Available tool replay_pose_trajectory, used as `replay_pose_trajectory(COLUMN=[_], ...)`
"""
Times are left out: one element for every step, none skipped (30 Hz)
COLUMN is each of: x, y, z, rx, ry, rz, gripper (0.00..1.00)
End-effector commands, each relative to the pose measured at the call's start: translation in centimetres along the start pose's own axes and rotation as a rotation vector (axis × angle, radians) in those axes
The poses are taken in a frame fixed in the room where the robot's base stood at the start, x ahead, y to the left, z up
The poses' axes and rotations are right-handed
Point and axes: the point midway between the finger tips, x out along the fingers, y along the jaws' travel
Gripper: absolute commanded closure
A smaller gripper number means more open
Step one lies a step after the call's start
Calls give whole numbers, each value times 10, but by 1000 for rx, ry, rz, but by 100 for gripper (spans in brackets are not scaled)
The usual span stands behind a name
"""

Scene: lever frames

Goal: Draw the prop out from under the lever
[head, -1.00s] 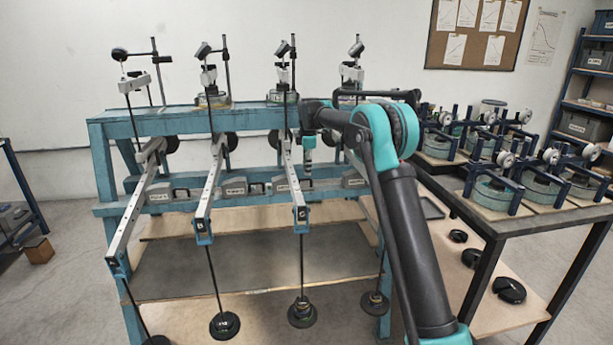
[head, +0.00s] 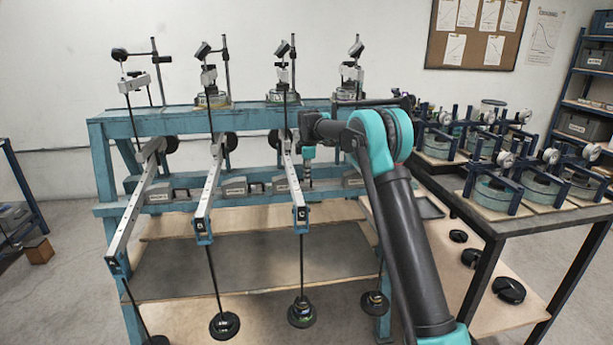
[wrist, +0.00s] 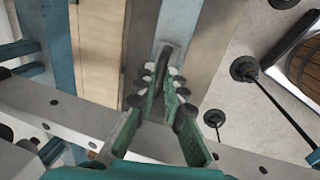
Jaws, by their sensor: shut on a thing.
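Several pale lever beams slope forward from the teal frame. The third lever (head: 291,178) is the one beside my gripper (head: 307,178), which points down just to its right at the lower rail. In the wrist view my gripper (wrist: 164,92) has its green fingers close together on a narrow dark rounded piece (wrist: 166,53), which looks like part of the prop. Most of the prop is hidden by the fingers, and I cannot tell how it touches the lever. A grey lever beam with holes (wrist: 60,113) crosses behind the fingers.
Labelled grey blocks (head: 235,187) sit along the frame's lower rail (head: 205,204). Round dark weights (head: 224,325) hang on rods below the lever ends. A dark table (head: 470,205) with several instruments stands at the right. The neighbouring levers leave narrow gaps.

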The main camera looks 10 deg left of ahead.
Motion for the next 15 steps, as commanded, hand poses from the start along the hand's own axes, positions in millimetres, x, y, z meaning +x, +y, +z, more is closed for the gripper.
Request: replay_pose_trajectory(x=[0, 0, 0, 0, 0, 0, 0, 0, 0, 0, 0, 0, 0, 0, 0], y=[0, 0, 0, 0, 0, 0, 0, 0, 0, 0, 0, 0, 0, 0, 0], z=[0, 0, 0, 0, 0, 0, 0, 0, 0, 1, 3, 8, 14, 21, 31], rx=[0, 0, 0, 0, 0, 0, 0, 0, 0, 0, 1, 2, 3, 4, 5], ry=[0, 0, 0, 0, 0, 0, 0, 0, 0, 0, 0, -1, -1, -2, -3], rz=[0, 0, 0, 0, 0, 0, 0, 0, 0, 0, 0, 0, 0, 0, 0], gripper=[100, 100, 100, 100, 100, 100, 100, 100, 100, 100, 100, 100, 100, 100, 100])
